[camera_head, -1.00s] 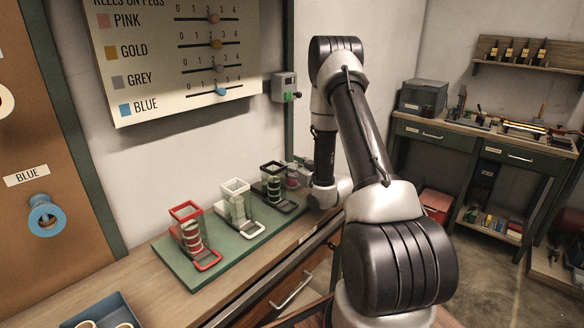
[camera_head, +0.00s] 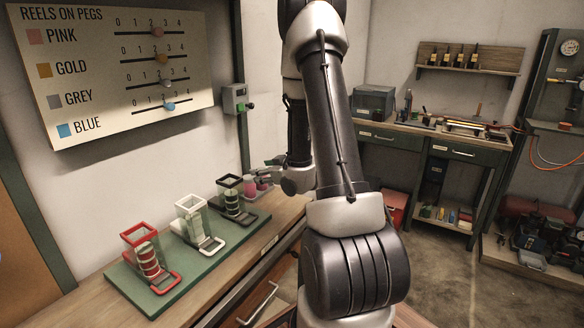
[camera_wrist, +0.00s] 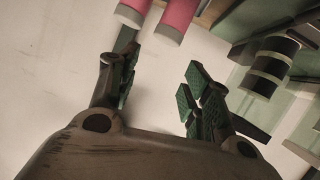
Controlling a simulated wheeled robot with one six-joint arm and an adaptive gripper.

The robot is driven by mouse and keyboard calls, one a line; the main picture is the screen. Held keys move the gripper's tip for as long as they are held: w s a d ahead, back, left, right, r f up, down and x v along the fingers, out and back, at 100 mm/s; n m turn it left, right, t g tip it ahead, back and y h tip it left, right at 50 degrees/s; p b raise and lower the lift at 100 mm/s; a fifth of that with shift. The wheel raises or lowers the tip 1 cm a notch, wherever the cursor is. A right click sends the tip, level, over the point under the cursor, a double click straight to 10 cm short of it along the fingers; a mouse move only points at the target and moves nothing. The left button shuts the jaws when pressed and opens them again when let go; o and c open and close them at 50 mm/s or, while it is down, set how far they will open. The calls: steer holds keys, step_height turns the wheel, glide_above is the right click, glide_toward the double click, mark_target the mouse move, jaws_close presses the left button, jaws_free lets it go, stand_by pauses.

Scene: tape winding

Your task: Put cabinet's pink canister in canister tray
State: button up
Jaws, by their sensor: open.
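I cannot identify a canister tray.
A green base (camera_head: 195,262) carries red, white and black framed holders with stacked discs, left of my arm. A wall switch box (camera_head: 237,99) hangs above. A drawer (camera_head: 258,304) is under the counter. A workbench (camera_head: 430,139) stands at the back.

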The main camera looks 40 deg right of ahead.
steer(key=s+a+r+g+h, duration=0.1)
steer(key=s+r+g+h, duration=0.25)
steer(key=r, duration=0.65)
steer(key=s+a+r+m+g, duration=0.1)
steer(key=s+a+r+g, duration=0.1)
steer(key=s, duration=0.7)
steer(key=s+a+r+m+g+y, duration=0.1)
steer(key=s+a+r+g, duration=0.1)
steer(key=s, duration=0.7)
steer(key=s+a+r+m+g, duration=0.1)
steer(key=s+a+r+g, duration=0.1)
steer(key=s+a, duration=0.4)
steer(key=s+r, duration=0.1)
steer(key=s, duration=0.3)
steer(key=shift+r+y, duration=0.35)
steer(key=shift+r, duration=0.05)
steer(key=shift+c, duration=0.2)
